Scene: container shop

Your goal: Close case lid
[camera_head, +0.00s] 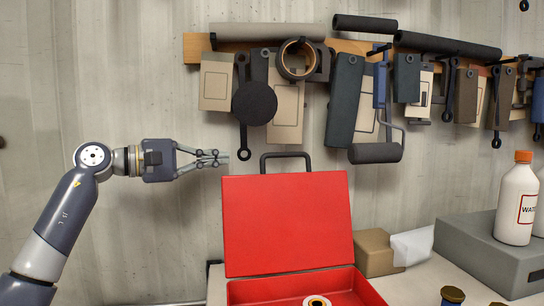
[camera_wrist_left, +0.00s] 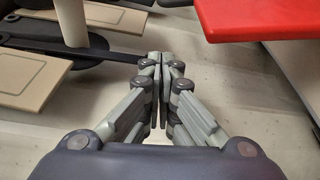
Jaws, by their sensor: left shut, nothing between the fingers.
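The red case (camera_head: 300,291) stands on the bench at the bottom of the head view. Its lid (camera_head: 287,225) is open and upright, with a black handle (camera_head: 286,157) on its top edge. My left gripper (camera_head: 222,158) is shut and empty, just left of and slightly above the lid's upper left corner, apart from it. In the left wrist view the left gripper's fingers (camera_wrist_left: 161,62) are together, and a red edge of the lid (camera_wrist_left: 255,18) shows at the upper right. My right gripper is in neither view.
A roll (camera_head: 317,302) lies in the case. Tools hang on a wall rack (camera_head: 196,48) above. To the right are a cardboard box (camera_head: 375,252), a grey box (camera_head: 480,249) and a white bottle (camera_head: 515,205) with an orange cap.

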